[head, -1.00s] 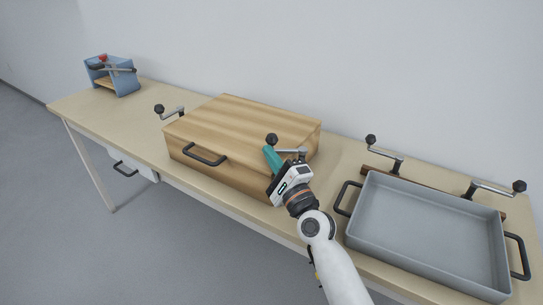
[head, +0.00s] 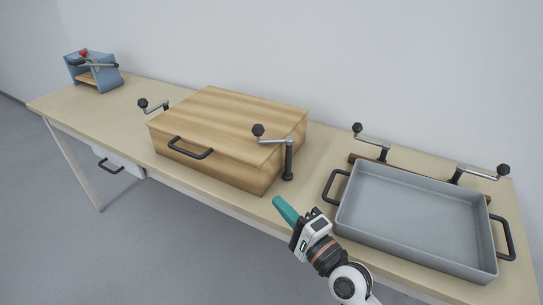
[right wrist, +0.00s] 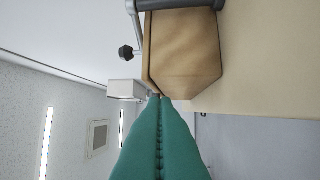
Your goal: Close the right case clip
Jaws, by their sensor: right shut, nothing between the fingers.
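The wooden case (head: 215,170) stands closed on the table, with a black handle (head: 190,149) on its front. The right case clip (head: 288,160) is a dark post at the case's right side; its metal arm reaches left over the lid to a black knob (head: 258,130). The knob also shows in the right wrist view (right wrist: 126,52), beside the wooden case (right wrist: 187,50). The left clip's knob (head: 143,103) points left, away from the case. My right gripper (head: 278,200) is shut and empty in front of the case's right corner, apart from the clip. My left gripper is not in view.
A grey tray (head: 395,240) with black handles stands right of the case, with two more cranked clips (head: 372,143) (head: 480,173) behind it. A blue holder (head: 92,72) stands at the far left. Bare table (head: 325,150) lies between case and tray.

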